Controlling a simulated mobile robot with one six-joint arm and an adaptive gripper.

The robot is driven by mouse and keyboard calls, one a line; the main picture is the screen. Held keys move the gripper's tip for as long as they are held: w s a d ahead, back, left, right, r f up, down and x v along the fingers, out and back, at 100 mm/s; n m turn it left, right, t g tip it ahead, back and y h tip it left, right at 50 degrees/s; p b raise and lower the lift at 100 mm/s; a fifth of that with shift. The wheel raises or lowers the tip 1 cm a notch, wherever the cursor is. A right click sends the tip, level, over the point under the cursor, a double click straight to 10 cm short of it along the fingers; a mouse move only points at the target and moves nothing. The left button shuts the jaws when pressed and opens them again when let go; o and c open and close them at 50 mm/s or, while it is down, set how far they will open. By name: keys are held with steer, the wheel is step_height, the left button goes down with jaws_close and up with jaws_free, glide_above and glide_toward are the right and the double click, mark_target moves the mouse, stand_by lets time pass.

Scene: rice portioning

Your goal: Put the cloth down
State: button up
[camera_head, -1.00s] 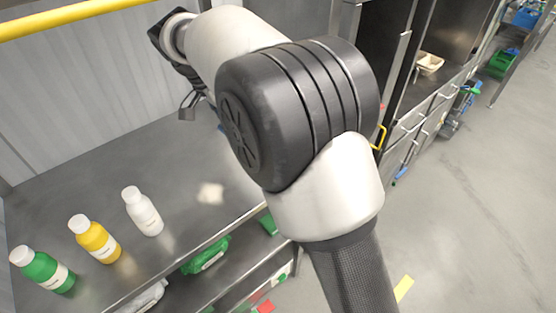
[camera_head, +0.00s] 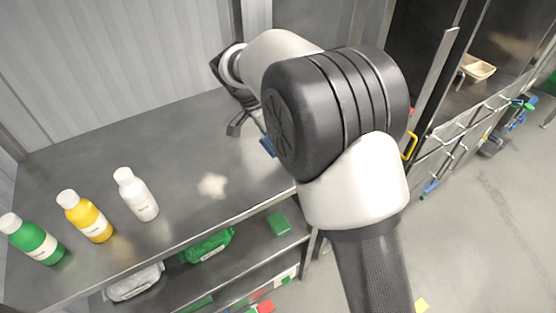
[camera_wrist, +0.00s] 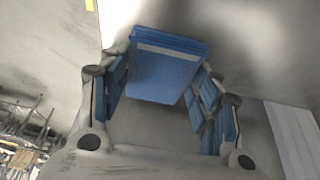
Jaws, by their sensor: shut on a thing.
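The blue folded cloth (camera_wrist: 165,75) is between the fingers of my gripper (camera_wrist: 162,66) in the wrist view. The gripper is shut on it. In the head view my gripper (camera_head: 243,122) is over the right part of the steel table (camera_head: 185,135), partly hidden behind my arm. A small bit of blue (camera_head: 268,147), likely the cloth, shows beside it. I cannot tell whether the cloth touches the table.
A white bottle (camera_head: 137,195), a yellow bottle (camera_head: 86,217) and a green bottle (camera_head: 32,240) stand on the table at the left. A pale patch (camera_head: 212,185) lies on the tabletop. Green packs (camera_head: 207,245) sit on the shelf below. The table's middle is clear.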

steer(key=shift+f+b, duration=0.95)
steer(key=shift+f, duration=2.6)
steer(key=shift+f, duration=0.1)
steer(key=o, duration=1.1)
steer(key=shift+c, duration=0.2)
steer(key=p+v, duration=0.3)
steer(key=v, duration=0.9)
